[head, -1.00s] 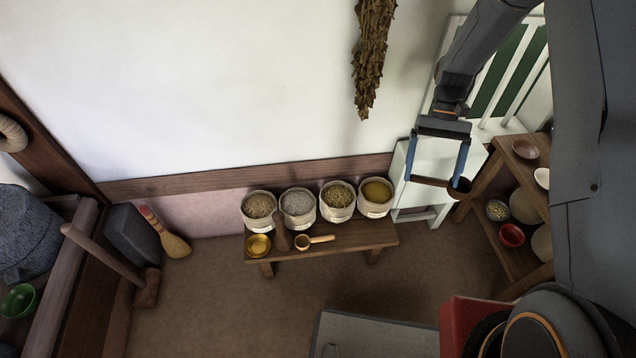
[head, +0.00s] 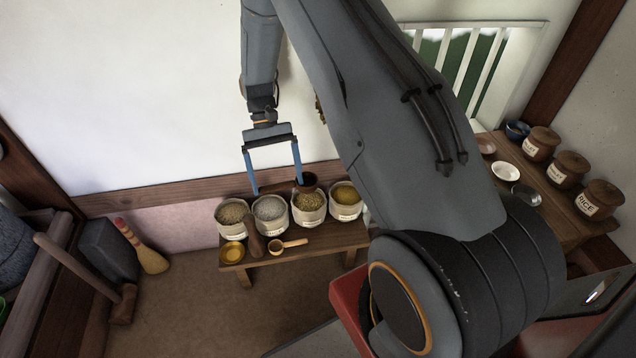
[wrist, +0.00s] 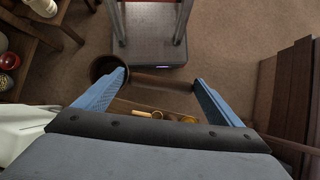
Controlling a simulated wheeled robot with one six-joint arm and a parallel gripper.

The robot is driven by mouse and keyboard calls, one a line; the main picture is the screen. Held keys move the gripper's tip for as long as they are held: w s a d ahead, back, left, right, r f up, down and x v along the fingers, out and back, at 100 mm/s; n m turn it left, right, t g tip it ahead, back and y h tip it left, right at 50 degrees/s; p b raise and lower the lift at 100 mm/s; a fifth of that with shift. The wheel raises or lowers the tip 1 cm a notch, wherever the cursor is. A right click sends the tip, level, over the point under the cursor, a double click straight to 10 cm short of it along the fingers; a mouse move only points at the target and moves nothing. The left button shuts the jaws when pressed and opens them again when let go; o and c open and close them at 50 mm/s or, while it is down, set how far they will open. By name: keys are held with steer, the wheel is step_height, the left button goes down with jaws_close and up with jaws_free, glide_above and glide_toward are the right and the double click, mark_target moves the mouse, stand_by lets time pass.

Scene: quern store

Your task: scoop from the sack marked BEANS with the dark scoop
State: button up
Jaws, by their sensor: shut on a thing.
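My gripper (head: 278,187) is shut on the dark scoop, whose handle spans between the two blue fingers. The scoop's round bowl (head: 307,181) sticks out past the right finger in the head view. In the wrist view the bowl (wrist: 105,68) is at the left finger and looks dark inside. Several cloth sacks stand in a row on a low bench: brownish (head: 232,213), pale grey (head: 270,209), greenish-yellow (head: 309,205) and yellow (head: 346,196). Their labels are too small to read, so I cannot tell which is BEANS. The scoop appears above the row, near the greenish-yellow sack.
The bench (head: 310,245) also holds a pale scoop (head: 285,246), a yellow dish (head: 232,252) and a brown upright object (head: 255,240). A brush (head: 145,250) leans at left. Lidded jars (head: 598,200) and bowls stand on a right shelf. The wall is close behind the sacks.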

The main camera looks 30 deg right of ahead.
steer(key=w+d+f+m+t+y+b, duration=0.35)
steer(key=w+f+m+b, duration=0.55)
steer(key=b, duration=0.4)
steer(key=w+d+f+m+t+y+b, duration=0.2)
steer(key=w+d+f+m+t+b, duration=0.5)
steer(key=m+b, duration=0.5)
steer(key=d+f+m+t+h+b, duration=0.2)
steer(key=d+f+m+h+b, duration=0.6)
steer(key=b, duration=1.2)
steer(key=d+f+m, duration=0.4)
steer(key=d+m, duration=0.3)
steer(key=m, duration=0.1)
steer(key=shift+w+d+b, duration=0.2)
steer(key=shift+d+b, duration=0.1)
steer(key=shift+b, duration=0.05)
steer(key=shift+h, duration=0.35)
